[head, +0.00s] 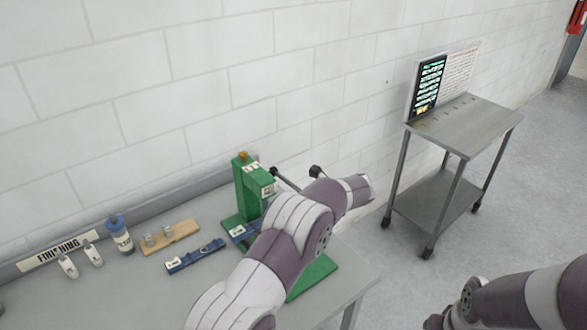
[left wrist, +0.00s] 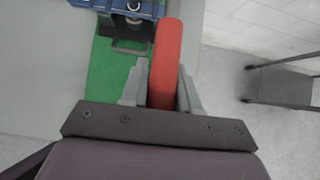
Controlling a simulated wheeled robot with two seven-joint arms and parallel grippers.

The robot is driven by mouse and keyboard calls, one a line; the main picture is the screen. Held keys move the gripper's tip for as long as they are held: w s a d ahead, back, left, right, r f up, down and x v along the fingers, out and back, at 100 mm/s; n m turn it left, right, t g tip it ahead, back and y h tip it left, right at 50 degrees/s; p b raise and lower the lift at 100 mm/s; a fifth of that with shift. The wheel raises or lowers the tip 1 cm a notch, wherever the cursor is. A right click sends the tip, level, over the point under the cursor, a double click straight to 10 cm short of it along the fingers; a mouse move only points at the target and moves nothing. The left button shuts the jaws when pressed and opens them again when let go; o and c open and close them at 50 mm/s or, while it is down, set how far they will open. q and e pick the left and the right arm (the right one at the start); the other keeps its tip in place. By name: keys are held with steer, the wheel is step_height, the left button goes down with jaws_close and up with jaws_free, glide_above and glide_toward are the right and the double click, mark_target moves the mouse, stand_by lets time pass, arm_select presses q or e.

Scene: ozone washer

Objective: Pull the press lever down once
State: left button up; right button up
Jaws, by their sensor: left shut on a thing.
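The green press (head: 248,188) stands on the grey bench, partly hidden behind my left arm. My left gripper is hidden in the head view. My right gripper is outside the frame.
On the bench are a blue bar (head: 195,256), a wooden block (head: 170,237), a blue-capped bottle (head: 120,236), small white bottles (head: 68,266) and a FINISHING sign (head: 58,251). A metal cart (head: 470,125) with a screen (head: 428,85) stands right. Open floor lies between.

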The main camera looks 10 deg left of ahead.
arm_select(q)
steer(key=shift+f, duration=0.25)
steer(key=shift+f+b, duration=1.05)
steer(key=shift+f, duration=0.35)
steer(key=shift+a+f+b, duration=0.1)
steer(key=shift+f+b, duration=0.45)
steer(key=shift+b, duration=0.05)
